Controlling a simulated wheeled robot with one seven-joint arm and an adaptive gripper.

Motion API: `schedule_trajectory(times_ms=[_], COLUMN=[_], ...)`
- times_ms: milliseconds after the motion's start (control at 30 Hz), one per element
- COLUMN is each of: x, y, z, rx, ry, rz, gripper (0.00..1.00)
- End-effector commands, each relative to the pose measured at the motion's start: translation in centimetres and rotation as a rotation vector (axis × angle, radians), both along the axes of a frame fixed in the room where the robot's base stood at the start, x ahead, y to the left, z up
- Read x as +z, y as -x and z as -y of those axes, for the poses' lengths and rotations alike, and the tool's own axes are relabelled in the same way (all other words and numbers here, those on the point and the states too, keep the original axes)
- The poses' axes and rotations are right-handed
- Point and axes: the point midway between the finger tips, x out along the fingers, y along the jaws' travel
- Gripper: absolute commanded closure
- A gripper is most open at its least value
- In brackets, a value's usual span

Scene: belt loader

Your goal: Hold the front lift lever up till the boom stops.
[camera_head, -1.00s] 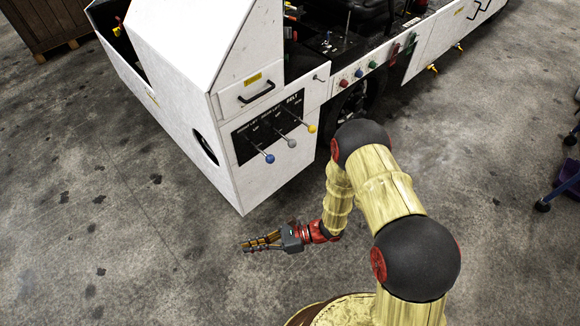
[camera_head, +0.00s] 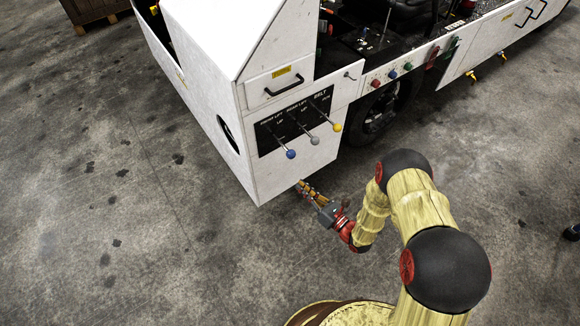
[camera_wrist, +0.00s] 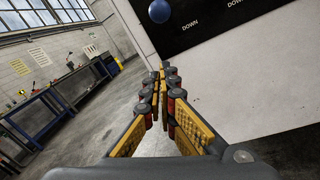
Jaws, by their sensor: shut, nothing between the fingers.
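The front lift lever with its blue knob (camera_head: 291,154) sticks out at the left end of the black panel (camera_head: 290,122) on the white belt loader (camera_head: 262,170). The blue knob also shows at the top of the wrist view (camera_wrist: 159,11), next to the word DOWN. A grey-knobbed lever (camera_head: 314,140) and a yellow-knobbed lever (camera_head: 337,127) stand to its right. My gripper (camera_head: 301,186) is shut and empty, low in front of the loader's lower edge. In the picture it is below the blue knob and apart from it.
A drawer handle (camera_head: 284,85) sits above the lever panel. Coloured buttons (camera_head: 392,74) line the loader's side to the right. Workbenches (camera_wrist: 55,105) stand along the wall in the wrist view. The concrete floor (camera_head: 130,220) left of the loader is clear.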

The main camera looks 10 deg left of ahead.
Motion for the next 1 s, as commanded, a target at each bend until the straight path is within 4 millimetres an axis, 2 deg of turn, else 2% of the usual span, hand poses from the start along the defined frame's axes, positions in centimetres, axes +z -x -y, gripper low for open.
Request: schedule_trajectory(times_ms=[233,667,800,1000], x=[-0.1,0.2,1.9,3.3], y=[-0.9,-5.2,-5.6,-5.8], z=[-1.7,-8.8,-7.5,-6.7], rx=[0.004,0.005,-0.002,0.0], ry=[0.002,0.001,0.0,0.002], rz=[0.003,0.003,0.002,0.001], gripper=[1.0,1.0,1.0,1.0])
